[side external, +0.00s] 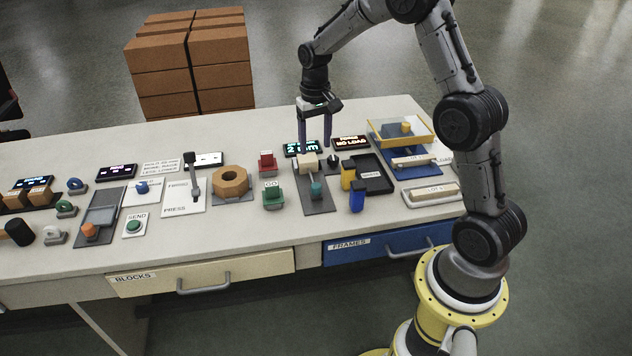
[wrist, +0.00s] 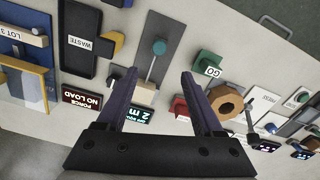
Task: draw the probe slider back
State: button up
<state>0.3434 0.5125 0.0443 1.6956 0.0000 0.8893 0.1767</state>
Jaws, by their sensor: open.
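The probe slider shows as a teal knob (side external: 317,190) on a dark grey base plate (side external: 318,206), with a beige block (side external: 308,163) at the plate's far end. The wrist view shows the knob (wrist: 159,46) on a thin rod running along the plate (wrist: 172,30). A small display (wrist: 142,113) reading about "2 m" stands behind the plate. My gripper (side external: 315,147) points down above the plate's far end, near the beige block. Its fingers (wrist: 159,73) are spread apart with nothing between them, and the knob lies beyond the tips. Contact with the block cannot be told.
Right of the plate stand yellow (side external: 348,176) and blue (side external: 357,197) blocks, a black WASTE tray (side external: 380,184) and a NO LOAD display (side external: 351,142). Left are a red block (side external: 267,162), a green GO block (side external: 273,196) and an orange ring (side external: 231,181). The table's front strip is clear.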

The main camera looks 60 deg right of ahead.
aim_at(316, 185)
notch_tip(316, 185, down, 14)
jog(key=shift+s+r, duration=0.1)
jog(key=shift+r, duration=0.05)
dwell(0.4)
grip_shut()
dwell(1.4)
